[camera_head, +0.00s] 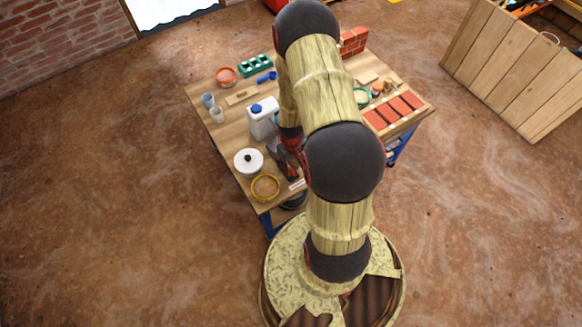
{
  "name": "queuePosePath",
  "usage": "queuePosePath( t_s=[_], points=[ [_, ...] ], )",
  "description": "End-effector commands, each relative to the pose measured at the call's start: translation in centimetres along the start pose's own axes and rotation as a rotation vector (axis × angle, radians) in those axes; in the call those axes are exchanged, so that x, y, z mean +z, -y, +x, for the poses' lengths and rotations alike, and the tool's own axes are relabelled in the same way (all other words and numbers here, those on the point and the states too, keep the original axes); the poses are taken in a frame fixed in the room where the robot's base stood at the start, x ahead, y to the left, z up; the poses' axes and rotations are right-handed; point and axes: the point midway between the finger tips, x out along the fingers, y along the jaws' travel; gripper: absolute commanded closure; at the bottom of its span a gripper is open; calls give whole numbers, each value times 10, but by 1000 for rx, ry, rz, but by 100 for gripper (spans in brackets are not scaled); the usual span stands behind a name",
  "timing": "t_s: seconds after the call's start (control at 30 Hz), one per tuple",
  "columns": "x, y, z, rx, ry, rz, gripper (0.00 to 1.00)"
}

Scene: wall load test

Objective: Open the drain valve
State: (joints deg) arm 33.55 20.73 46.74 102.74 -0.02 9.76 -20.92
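I cannot make out a drain valve in this view; it may be hidden behind my arm or too small to tell. A white jug (262,121) with a blue cap stands upright on the wooden table, left of my arm. My gripper (290,170) is low over the table's near part, close to the jug's right side and right of a white lidded pot (248,168). My arm partly covers the gripper. Its fingers are too small and dark to tell whether they are open or shut, or whether they touch anything.
A wooden crate (510,70) stands right. Floor left is clear.

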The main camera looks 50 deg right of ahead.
Motion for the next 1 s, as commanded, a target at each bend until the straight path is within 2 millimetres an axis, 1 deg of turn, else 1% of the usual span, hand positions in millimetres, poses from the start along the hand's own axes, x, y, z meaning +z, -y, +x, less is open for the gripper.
queuePosePath(
  t_s=[0.27,0.37,0.43,0.57,0.8,0.9,1.0],
  points=[
    [0,0,0,0,0,1,69],
    [0,0,-5,0,-1,1,69],
    [-1,0,-12,1,-2,1,69],
    [-2,-1,-34,2,-5,1,69],
    [-2,0,-82,2,-4,0,69],
    [-1,0,-98,1,-3,0,69],
    [-1,0,-110,1,-1,0,69]
  ],
)
